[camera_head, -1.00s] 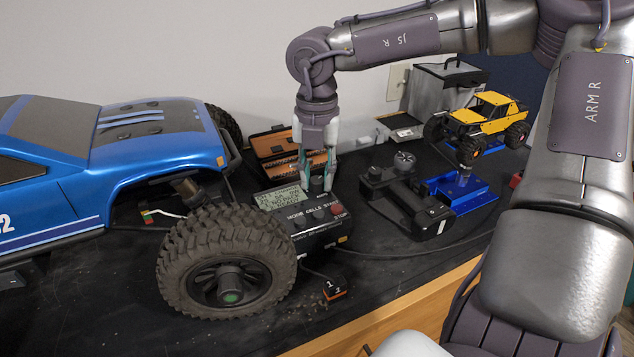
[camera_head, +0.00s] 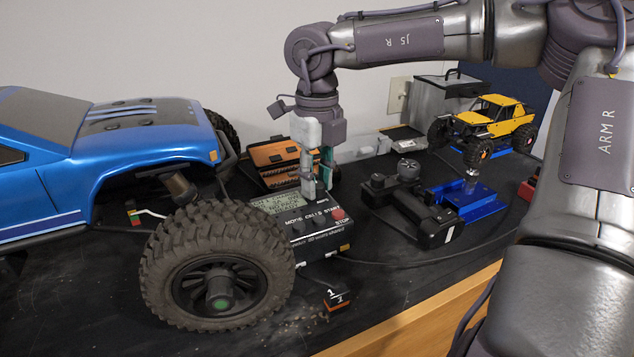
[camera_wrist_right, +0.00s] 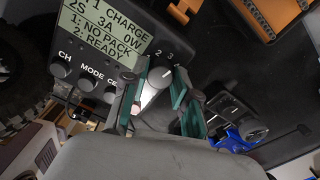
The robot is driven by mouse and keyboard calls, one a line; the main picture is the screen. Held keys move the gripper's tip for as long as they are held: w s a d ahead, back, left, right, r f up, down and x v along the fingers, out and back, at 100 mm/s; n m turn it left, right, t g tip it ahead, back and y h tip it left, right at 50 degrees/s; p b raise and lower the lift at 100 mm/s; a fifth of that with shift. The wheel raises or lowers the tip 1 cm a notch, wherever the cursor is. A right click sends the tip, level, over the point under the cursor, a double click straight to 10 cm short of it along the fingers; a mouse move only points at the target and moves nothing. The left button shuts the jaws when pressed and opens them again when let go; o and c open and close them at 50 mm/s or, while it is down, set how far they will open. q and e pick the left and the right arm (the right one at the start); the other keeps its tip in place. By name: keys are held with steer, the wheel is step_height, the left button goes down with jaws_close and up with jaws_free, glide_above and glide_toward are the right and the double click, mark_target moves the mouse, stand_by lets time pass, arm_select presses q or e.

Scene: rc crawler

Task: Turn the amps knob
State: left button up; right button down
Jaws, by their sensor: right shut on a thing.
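The screen (camera_wrist_right: 103,35) reads 3A, NO PACK and READY. In the head view my fingers hide the knob. My left gripper is not in view.
The blue truck (camera_head: 110,150) fills the left. An open orange case (camera_head: 277,160) lies behind the charger. A black transmitter (camera_head: 415,210), a blue stand (camera_head: 468,200) and a yellow crawler (camera_head: 490,128) stand to the right. A cable runs across the bench in front.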

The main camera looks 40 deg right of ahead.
steer(key=n, duration=0.4)
steer(key=shift+n, duration=0.3)
steer(key=n, duration=0.4)
steer(key=shift+n, duration=0.3)
steer(key=n, duration=0.4)
steer(key=shift+n+p, duration=0.3)
steer(key=n, duration=0.4)
steer(key=shift+n+p, duration=0.3)
steer(key=c, duration=0.9)
jaws_free()
